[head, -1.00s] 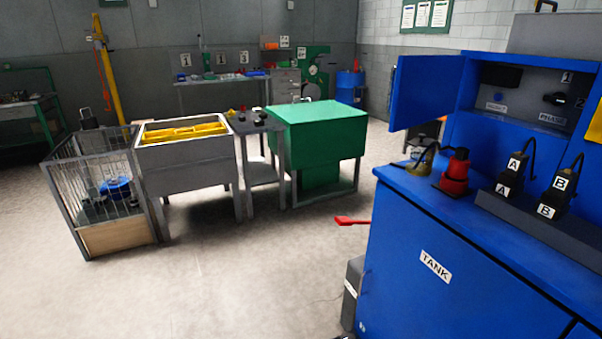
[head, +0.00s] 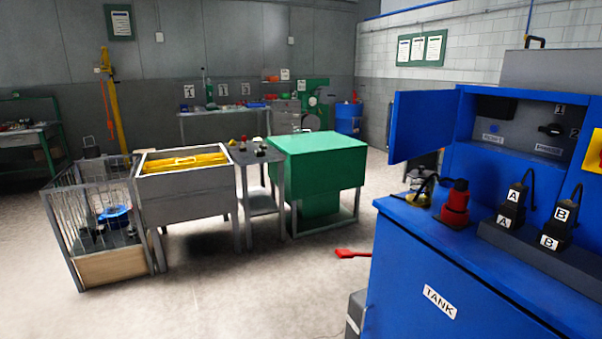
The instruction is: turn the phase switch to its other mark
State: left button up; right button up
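The phase switch (head: 550,129) is a small black knob on the grey panel inside an open blue cabinet at the right of the head view. The mark 1 (head: 560,110) is above it to the right and the mark 2 (head: 575,133) is to its right. A label (head: 548,150), too small to read clearly now, sits below it. The knob looks roughly level, but I cannot tell which mark it points to. The cabinet door (head: 424,125) stands open to the left. Neither of my grippers is in view.
The blue TANK cabinet (head: 450,285) stands below the panel. On its top are a red-and-black device (head: 455,205) and two black units marked A (head: 512,208) and B (head: 556,228). A green box (head: 318,160) and wire cage (head: 100,225) stand left. The floor between is mostly clear.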

aim_at(554, 129)
jog(key=u, duration=0.6)
jog(key=i, duration=2.2)
jog(key=z, duration=2.8)
